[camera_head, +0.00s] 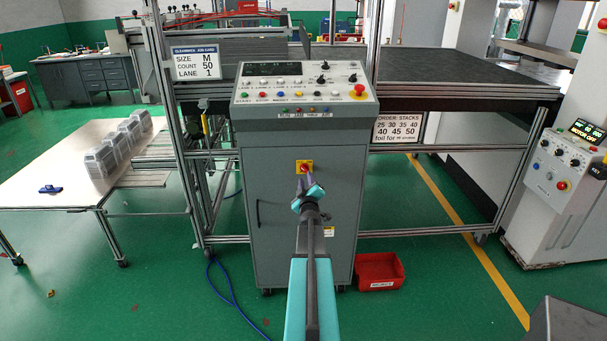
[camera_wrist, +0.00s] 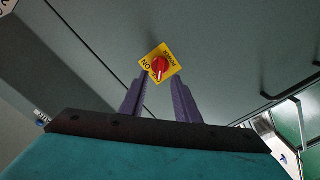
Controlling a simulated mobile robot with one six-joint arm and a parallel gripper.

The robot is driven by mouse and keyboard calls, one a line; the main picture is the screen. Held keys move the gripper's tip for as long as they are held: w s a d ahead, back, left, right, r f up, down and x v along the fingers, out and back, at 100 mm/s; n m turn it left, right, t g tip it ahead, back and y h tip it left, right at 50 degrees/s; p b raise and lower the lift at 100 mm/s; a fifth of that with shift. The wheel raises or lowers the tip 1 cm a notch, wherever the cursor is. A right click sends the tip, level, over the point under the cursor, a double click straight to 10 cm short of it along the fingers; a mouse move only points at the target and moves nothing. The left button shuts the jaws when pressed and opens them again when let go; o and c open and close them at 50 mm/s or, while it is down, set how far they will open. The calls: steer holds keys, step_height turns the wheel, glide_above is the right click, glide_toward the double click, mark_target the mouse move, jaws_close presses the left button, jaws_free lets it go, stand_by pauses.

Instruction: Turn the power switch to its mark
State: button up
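The power switch is a red knob (camera_wrist: 160,64) on a square yellow plate (camera_wrist: 172,57), set in the front of the grey control cabinet (camera_head: 277,230). In the wrist view the plate looks tilted, with "ON" lettering at its lower left and more small lettering at its upper right. A pale line on the knob points roughly downward in that view. My gripper (camera_wrist: 160,84) is open and empty. Its two purple fingers point at the switch, with the tips apart and just below the knob in the picture. In the head view my gripper (camera_head: 307,186) partly overlaps the plate's lower edge.
The cabinet's top panel (camera_head: 300,88) carries buttons, knobs and a red emergency stop (camera_head: 359,91). A black handle (camera_head: 259,213) is on the cabinet front, left of the switch. A red bin (camera_head: 380,271) stands on the floor to the right.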

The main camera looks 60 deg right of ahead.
mark_target(305, 171)
steer(key=shift+p+x, duration=0.95)
steer(key=shift+x, duration=1.95)
